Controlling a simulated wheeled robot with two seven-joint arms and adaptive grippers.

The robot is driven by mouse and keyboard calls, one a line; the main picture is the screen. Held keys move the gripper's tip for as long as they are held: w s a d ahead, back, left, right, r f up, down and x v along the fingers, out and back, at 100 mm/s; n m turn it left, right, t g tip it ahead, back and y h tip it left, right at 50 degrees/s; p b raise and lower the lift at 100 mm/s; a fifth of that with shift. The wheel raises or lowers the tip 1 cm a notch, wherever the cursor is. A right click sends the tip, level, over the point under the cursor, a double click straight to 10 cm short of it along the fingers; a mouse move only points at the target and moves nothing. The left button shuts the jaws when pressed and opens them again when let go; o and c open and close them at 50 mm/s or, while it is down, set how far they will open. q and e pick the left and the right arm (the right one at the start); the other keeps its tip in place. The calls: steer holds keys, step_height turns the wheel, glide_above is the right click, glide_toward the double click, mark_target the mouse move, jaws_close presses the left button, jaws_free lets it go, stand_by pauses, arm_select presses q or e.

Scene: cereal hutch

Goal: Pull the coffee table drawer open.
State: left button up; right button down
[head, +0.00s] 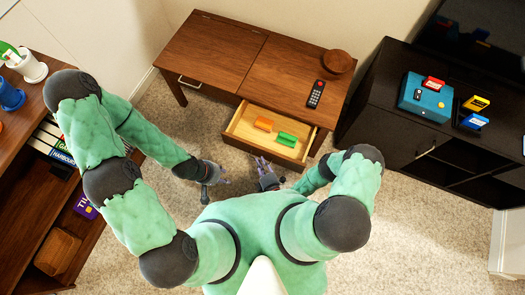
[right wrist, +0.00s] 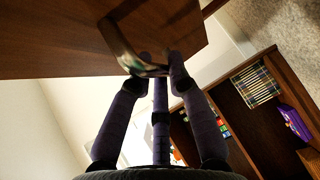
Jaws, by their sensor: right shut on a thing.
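The wooden coffee table (head: 215,52) stands at the top middle of the head view. Its right-hand drawer (head: 234,139) is pulled out, showing a pale interior with an orange item (head: 264,124) and a green item (head: 287,139). My right gripper (head: 266,172) is at the drawer's front. In the right wrist view its fingers (right wrist: 160,68) are closed around the curved metal drawer handle (right wrist: 120,45). The handle is hidden in the head view. My left gripper (head: 222,175) hangs left of the right one, empty, with fingers spread, apart from the table.
A remote (head: 316,94) and a round wooden bowl (head: 337,61) sit on the tabletop. A dark cabinet (head: 385,125) with a teal box (head: 425,98) stands to the right. A wooden shelf (head: 30,185) stands at the left. Carpet is clear below the table.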

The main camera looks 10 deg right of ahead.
stand_by(0.3)
steer(key=c, duration=1.4)
jaws_free()
steer(key=shift+s, duration=0.1)
steer(key=shift+v, duration=5.95)
steer(key=shift+d+f, duration=0.1)
